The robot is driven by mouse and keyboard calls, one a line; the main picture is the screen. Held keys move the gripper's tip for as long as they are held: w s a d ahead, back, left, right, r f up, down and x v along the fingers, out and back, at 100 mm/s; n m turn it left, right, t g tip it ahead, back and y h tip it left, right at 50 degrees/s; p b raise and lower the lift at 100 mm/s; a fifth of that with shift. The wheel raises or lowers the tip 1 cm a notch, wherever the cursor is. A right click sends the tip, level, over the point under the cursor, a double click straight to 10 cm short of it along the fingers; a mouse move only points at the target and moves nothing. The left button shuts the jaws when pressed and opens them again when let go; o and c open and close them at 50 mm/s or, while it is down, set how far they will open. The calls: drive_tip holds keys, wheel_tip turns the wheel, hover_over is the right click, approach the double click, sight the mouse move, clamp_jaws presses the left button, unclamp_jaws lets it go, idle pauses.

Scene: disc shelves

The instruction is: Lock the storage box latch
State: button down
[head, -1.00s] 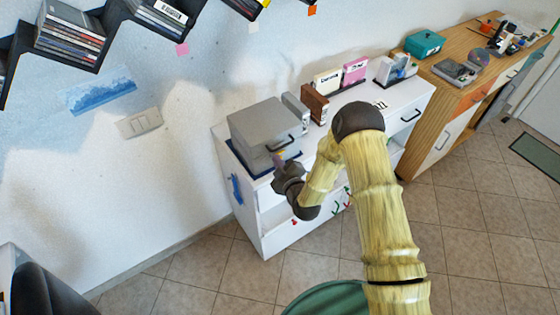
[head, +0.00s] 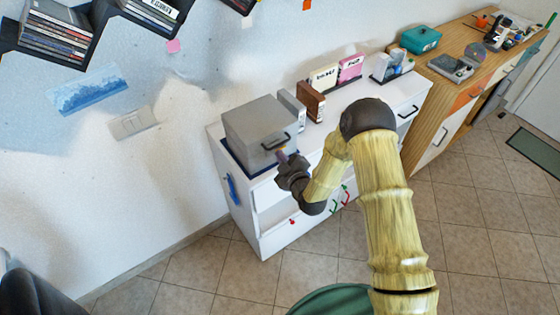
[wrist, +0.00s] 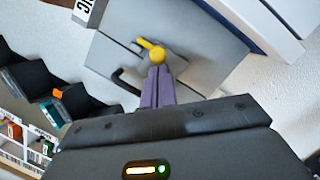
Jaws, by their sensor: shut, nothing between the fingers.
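The storage box (head: 250,118) is a grey block with a black handle on its front, standing on the left end of the white cabinet. In the wrist view the grey box (wrist: 205,62) fills the upper middle, with the black handle (wrist: 124,84) at left. A yellow latch (wrist: 156,52) with a round knob and short arm sits on its face. My gripper (head: 282,156) is at the box's front, just below the handle. In the wrist view its purple fingers (wrist: 158,72) are shut and empty, tips at the knob. I cannot tell whether they touch it.
The white cabinet (head: 290,236) carries a brown bookend (head: 312,101) and boxes right of the storage box. A wooden sideboard (head: 448,95) stands farther right. Disc shelves (head: 92,40) hang at upper left. The tiled floor in front is mostly clear.

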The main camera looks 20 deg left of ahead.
drive_tip(key=v, duration=1.7)
drive_tip(key=shift+s+d+p, duration=0.15)
drive_tip(key=shift+d+p, duration=0.05)
drive_tip(key=shift+p, duration=0.1)
drive_tip(key=shift+r, duration=0.1)
idle(0.4)
